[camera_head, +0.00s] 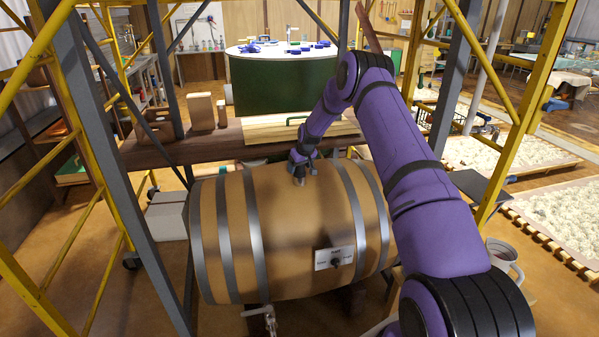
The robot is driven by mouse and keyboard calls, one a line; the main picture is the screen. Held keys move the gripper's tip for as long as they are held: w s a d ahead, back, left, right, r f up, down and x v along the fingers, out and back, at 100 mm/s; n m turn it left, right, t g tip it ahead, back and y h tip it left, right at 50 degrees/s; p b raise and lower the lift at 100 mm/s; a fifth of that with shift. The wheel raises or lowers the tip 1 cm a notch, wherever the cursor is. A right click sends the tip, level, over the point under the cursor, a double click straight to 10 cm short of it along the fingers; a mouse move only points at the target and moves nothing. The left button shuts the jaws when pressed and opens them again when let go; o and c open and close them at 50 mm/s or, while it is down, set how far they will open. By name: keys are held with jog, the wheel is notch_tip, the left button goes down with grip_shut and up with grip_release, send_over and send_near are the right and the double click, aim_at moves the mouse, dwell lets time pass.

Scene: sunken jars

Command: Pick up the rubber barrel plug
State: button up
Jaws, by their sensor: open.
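A large wooden barrel (300,260) with grey metal hoops lies on its side in the middle of the head view. The gripper is open. The plug is small and partly hidden by the gripper, so I cannot tell whether the fingers touch it. A label plate (334,258) with a dark knob is on the barrel's front, and a metal tap (265,318) shows below it.
Yellow and grey scaffold posts (115,150) stand left and right of the barrel. Behind it is a wooden bench (190,150) with upright blocks (201,111). A round green-sided table (283,80) stands farther back. Trays of pale lumps (560,212) lie at right.

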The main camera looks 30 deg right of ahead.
jog(key=shift+c, duration=0.2)
jog(key=c, duration=1)
